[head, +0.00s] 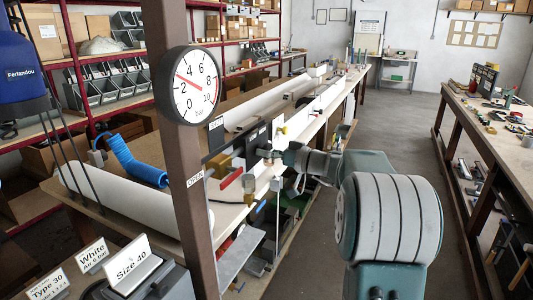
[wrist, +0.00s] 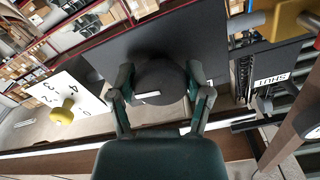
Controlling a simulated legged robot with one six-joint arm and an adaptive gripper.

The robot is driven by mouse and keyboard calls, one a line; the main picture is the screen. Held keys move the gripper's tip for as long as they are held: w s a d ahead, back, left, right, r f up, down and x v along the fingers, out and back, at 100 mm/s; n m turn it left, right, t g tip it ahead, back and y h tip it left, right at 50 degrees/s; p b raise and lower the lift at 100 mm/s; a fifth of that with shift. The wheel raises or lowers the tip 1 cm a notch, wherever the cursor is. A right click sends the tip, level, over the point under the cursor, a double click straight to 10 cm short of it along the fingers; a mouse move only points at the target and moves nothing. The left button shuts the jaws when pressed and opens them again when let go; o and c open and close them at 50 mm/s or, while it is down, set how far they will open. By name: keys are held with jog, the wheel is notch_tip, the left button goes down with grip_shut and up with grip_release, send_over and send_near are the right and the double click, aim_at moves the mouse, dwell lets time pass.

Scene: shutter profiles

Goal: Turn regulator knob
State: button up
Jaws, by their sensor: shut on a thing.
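The regulator knob (wrist: 160,85) is a round black knob with a short white mark on its face, in front of a dark panel in the wrist view. My gripper (wrist: 160,78) has one finger on each side of it and is shut on it. In the head view my gripper (head: 277,154) reaches the dark panel beside the bench, and the knob is hard to make out there. The round pressure gauge (head: 194,86), marked in bar, is on the brown post. Its red needle points up and left, between 2 and 4.
A brass valve with a red handle (head: 231,178) is left of my gripper. A white dial with a yellow knob (wrist: 63,112) is left of the regulator knob. A SHUT label (wrist: 270,80) is at right. The floor aisle (head: 385,125) is clear.

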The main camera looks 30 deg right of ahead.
jog(key=m, duration=0.5)
jog(key=shift+m, duration=0.3)
jog(key=m, duration=0.5)
jog(key=shift+m, duration=0.3)
jog(key=o, duration=1.1)
jog(key=shift+d+f, duration=0.1)
jog(key=shift+o, duration=0.2)
jog(key=shift+s, duration=0.1)
jog(key=v, duration=1.2)
